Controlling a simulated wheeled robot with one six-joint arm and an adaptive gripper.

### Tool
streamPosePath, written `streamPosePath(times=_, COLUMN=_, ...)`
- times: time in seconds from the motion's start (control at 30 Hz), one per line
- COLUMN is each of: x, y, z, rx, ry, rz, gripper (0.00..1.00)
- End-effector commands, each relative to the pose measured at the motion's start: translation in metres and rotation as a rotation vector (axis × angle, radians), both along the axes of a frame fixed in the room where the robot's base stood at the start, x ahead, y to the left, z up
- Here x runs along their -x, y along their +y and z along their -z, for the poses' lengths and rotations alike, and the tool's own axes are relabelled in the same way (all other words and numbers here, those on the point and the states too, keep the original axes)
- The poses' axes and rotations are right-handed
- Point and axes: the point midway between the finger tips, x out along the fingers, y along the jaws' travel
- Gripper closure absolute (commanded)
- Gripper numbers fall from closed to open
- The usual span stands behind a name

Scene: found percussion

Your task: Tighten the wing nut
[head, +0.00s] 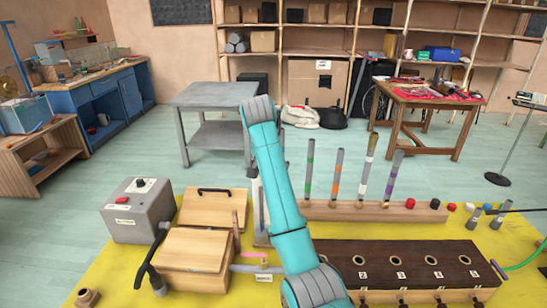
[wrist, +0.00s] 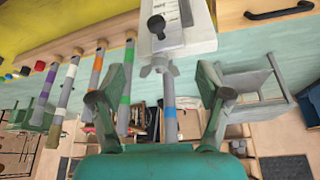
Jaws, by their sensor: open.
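In the wrist view a grey wing nut (wrist: 160,68) with two spread wings sits at the edge of a white plate (wrist: 185,42), beside a black knob (wrist: 157,24). A grey rod (wrist: 169,120) with a blue band appears right below the nut in the picture. My gripper (wrist: 164,62) is open, with its green fingers either side of the nut and visible gaps to both wings. How far the nut lies from the fingertips in depth is hard to tell. In the head view my arm hides the gripper and the nut.
A wooden rack (head: 340,211) of banded upright tubes stands right of the arm. A dark box with several holes (head: 405,262) lies in front. A grey switch box (head: 137,212) and wooden boxes (head: 192,262) crowd the left of the yellow surface (head: 75,290).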

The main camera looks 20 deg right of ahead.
Motion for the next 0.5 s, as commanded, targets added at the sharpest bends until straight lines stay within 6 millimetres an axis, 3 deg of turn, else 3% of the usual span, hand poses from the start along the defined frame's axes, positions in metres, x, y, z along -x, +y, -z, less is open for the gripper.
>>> streamPosePath(times=0.43, x=0.0007, y=0.0021, z=0.0092, rx=0.0, ry=-0.002, rz=0.001, gripper=0.23)
streamPosePath(times=0.47, x=0.0007, y=0.0021, z=0.0092, rx=0.0, ry=-0.002, rz=0.001, gripper=0.26)
streamPosePath(times=0.5, x=0.0007, y=0.0021, z=0.0092, rx=-0.001, ry=-0.002, rz=0.001, gripper=0.36)
